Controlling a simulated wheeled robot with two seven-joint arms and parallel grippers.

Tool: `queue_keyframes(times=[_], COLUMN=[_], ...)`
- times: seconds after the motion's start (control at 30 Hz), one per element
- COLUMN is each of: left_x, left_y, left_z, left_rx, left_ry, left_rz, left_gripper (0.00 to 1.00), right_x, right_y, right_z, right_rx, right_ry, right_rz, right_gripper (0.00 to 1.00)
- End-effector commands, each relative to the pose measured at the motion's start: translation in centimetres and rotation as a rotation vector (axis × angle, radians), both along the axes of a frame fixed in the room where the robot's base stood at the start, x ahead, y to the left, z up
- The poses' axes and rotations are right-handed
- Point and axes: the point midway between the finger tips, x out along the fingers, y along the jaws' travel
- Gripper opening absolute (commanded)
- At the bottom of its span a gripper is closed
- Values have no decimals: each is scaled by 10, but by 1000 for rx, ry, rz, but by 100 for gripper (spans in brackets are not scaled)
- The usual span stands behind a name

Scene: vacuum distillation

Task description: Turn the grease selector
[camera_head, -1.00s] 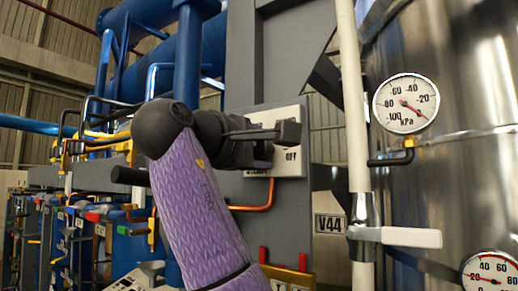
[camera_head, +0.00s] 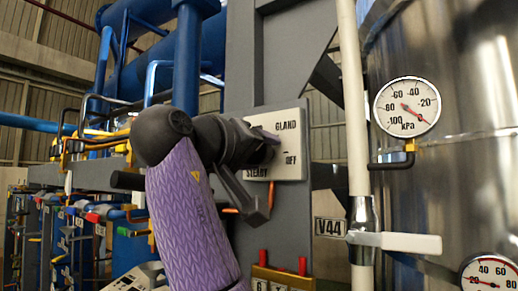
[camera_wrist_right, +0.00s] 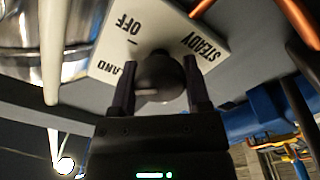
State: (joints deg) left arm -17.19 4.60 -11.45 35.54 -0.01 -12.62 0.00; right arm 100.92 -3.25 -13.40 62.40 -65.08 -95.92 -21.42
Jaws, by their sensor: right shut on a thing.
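The selector plate (camera_head: 292,152) is a pale panel on a grey post, lettered GLAND, OFF and STEADY. It shows upside down in the right wrist view (camera_wrist_right: 106,62). The selector's dark round knob (camera_wrist_right: 160,72) stands out from it, with a short pale mark on its face. My right gripper (camera_wrist_right: 160,88) has one finger on each side of the knob and is shut on it. In the head view my right gripper (camera_head: 267,151) is against the plate and hides the knob. I cannot tell exactly which label the mark points at. My left gripper is not in view.
A white pipe (camera_head: 355,110) with a white-handled valve (camera_head: 410,242) marked V44 stands to the right. Beyond it is a shiny steel vessel (camera_head: 465,110) with a kPa gauge (camera_head: 407,107). Red-topped fittings (camera_head: 283,262) sit below the plate. Blue pipes crowd the left.

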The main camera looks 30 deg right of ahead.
Motion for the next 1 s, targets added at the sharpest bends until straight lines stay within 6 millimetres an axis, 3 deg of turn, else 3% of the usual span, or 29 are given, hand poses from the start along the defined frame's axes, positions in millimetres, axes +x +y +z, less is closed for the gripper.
queue_keyframes(times=[0.6, 1.0], left_x=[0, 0], left_y=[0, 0], left_z=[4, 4], left_rx=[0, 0], left_ry=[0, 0], left_rz=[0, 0], left_gripper=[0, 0], right_x=[2, 2], right_y=[0, 0], right_z=[-5, -5], right_rx=[216, 284], right_ry=[-485, -650], right_rz=[-3, -2], right_gripper=[2, 2])
